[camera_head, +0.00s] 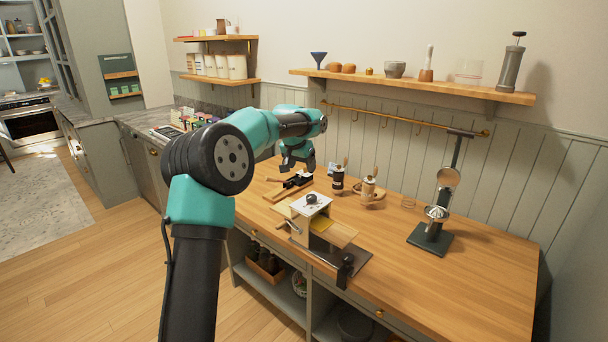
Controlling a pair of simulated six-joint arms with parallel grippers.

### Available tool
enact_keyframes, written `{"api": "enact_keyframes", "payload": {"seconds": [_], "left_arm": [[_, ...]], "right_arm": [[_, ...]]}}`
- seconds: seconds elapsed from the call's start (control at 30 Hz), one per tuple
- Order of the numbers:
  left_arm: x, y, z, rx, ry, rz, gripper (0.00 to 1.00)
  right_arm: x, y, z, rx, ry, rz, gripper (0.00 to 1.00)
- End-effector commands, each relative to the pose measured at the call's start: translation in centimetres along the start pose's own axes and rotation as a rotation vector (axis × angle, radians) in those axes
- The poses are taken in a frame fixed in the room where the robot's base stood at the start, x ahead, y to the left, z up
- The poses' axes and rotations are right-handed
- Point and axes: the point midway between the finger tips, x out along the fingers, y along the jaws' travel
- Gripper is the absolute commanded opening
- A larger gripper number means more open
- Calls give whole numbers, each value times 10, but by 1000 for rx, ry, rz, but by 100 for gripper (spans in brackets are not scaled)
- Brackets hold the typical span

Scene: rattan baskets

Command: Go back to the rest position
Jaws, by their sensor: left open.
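My left arm, teal and black, comes up from the bottom left and bends over the wooden counter (450,282). My left gripper (297,166) points down at the back left of the counter, with its jaws apart. It is above a small wooden board (275,194) that bears a black object (291,184). I cannot tell from this angle how high above it the gripper is. I see nothing held in the jaws. My right gripper is not in view.
A boxy white-topped device (311,207) stands at the counter's front. Two small mills (339,180) stand behind it. A tall dark press stand (432,238) is at the right. A shelf (420,86) with a hook rail below hangs on the wall. The counter's front right is clear.

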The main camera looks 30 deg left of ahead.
Motion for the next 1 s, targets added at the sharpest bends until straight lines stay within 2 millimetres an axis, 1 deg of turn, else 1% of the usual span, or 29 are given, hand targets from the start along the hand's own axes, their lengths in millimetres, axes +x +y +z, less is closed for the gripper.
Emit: {"api": "enact_keyframes", "payload": {"seconds": [0.03, 0.17, 0.57, 0.67, 0.77, 0.83, 0.87, 0.97, 1.0], "left_arm": [[-4, 0, 0, 0, 0, 0, 69], [-8, 0, 0, 0, 0, 0, 69], [-8, 0, 0, 0, 0, 0, 69], [-4, 4, 0, 2, -2, 4, 69], [7, 18, 2, 8, -5, 20, 69], [22, 38, 4, 15, -10, 40, 69], [30, 49, 6, 20, -13, 51, 69], [61, 93, 16, 34, -25, 95, 69], [74, 113, 22, 38, -31, 115, 69]], "right_arm": [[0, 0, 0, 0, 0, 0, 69], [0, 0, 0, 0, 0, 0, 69], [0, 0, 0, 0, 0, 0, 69], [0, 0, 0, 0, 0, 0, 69], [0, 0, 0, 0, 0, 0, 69], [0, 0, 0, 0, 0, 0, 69], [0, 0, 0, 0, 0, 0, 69], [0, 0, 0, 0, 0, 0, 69], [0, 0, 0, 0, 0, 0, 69]]}}
